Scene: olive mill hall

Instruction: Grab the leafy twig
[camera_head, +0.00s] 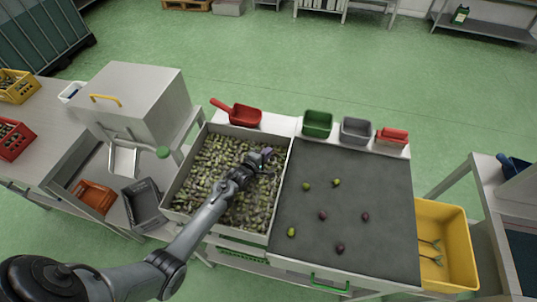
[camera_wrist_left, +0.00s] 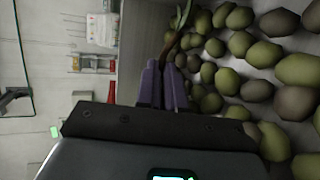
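The leafy twig shows in the left wrist view (camera_wrist_left: 184,17) with a brown stem and narrow green leaves, just beyond my fingertips against the olives and the tray wall. My left gripper (camera_head: 266,155) is low over the olives in the metal tray (camera_head: 284,160), near its right side. In the left wrist view its purple fingers (camera_wrist_left: 162,66) are close together, and the stem runs down between their tips. They look shut on the stem. The twig cannot be made out in the head view. My right gripper is not in view.
A grey sorting mat (camera_head: 380,200) with several scattered olives lies right of the tray. A red scoop (camera_head: 243,115), a green bin (camera_head: 318,123) and a grey bin (camera_head: 356,130) stand behind. A yellow bin (camera_head: 440,215) at the right holds green twigs.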

